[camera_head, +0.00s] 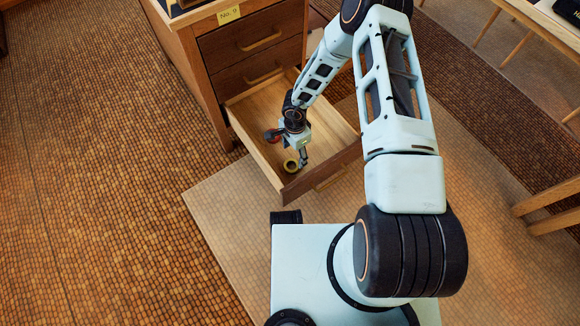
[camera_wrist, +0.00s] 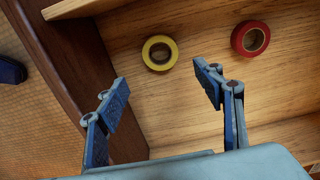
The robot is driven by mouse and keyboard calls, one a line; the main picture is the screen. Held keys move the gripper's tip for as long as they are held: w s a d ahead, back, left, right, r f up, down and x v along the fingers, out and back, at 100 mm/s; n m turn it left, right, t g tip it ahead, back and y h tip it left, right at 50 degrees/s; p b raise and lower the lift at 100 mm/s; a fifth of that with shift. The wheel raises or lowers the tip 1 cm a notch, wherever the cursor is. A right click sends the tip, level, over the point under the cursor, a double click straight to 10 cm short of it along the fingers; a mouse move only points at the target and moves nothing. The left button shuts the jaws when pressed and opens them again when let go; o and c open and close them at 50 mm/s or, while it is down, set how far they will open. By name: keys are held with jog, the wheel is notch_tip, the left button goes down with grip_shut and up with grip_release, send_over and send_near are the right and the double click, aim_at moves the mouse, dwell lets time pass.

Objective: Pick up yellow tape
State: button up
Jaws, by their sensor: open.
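A roll of yellow tape (camera_wrist: 146,61) lies flat on the bottom of an open wooden drawer (camera_head: 258,110). In the wrist view it is ahead of my gripper (camera_wrist: 165,90), between the lines of the two fingers and apart from both. In the head view the yellow tape (camera_head: 290,165) shows right beside my gripper (camera_head: 298,160), inside the drawer. My gripper is open and empty, with its fingers spread wide. The head view hides part of the fingers.
A roll of red tape (camera_wrist: 236,38) lies in the same drawer, to the right of the yellow one. The drawer's dark wooden front (camera_wrist: 85,70) runs along the left of the wrist view. The wooden cabinet (camera_head: 190,75) stands behind, with a yellow "No. 9" label (camera_head: 229,15).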

aim_at(291, 168)
notch_tip(291, 168, down, 4)
jog(key=shift+r+b, duration=0.2)
jog(key=shift+b, duration=0.25)
jog(key=f+b, duration=0.1)
jog(key=f, duration=0.1)
jog(key=a+f+b, duration=0.1)
jog(key=f, duration=0.2)
jog(key=shift+s, duration=0.15)
jog(key=shift+r, duration=0.1)
jog(key=shift+c, duration=0.5)
jog(key=c, duration=1)
